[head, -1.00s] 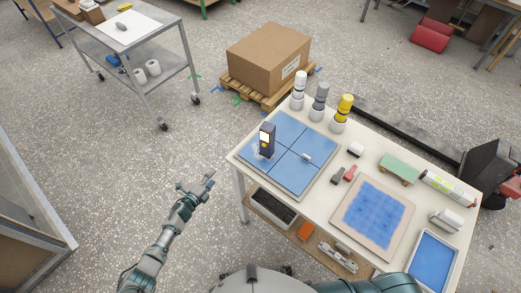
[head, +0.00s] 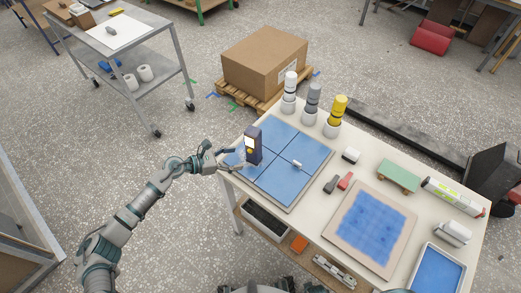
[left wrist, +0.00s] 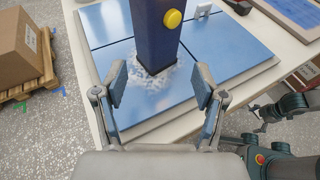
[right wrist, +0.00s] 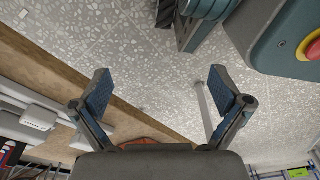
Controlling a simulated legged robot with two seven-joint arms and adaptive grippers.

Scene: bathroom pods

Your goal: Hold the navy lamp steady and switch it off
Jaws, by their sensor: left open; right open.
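The navy lamp (head: 253,146) stands upright on the left part of the blue tiled board (head: 291,182). It has a lit pale panel and a yellow button. In the left wrist view the lamp (left wrist: 154,42) rises from a whitish speckled patch, with its yellow button (left wrist: 173,18) facing the camera; its top is cut off. My left gripper (head: 231,160) is open at the table's left edge, just short of the lamp. In the left wrist view its fingers (left wrist: 160,88) are apart, with the lamp base beyond and between them. My right gripper (right wrist: 163,92) is open and empty, low beside the table.
White, grey and yellow-topped bottles (head: 312,103) stand at the table's back edge. Black and red small items (head: 338,184), a green block (head: 398,176) and a blue-topped board (head: 369,228) lie to the right. A lower shelf (right wrist: 50,65) is near my right gripper.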

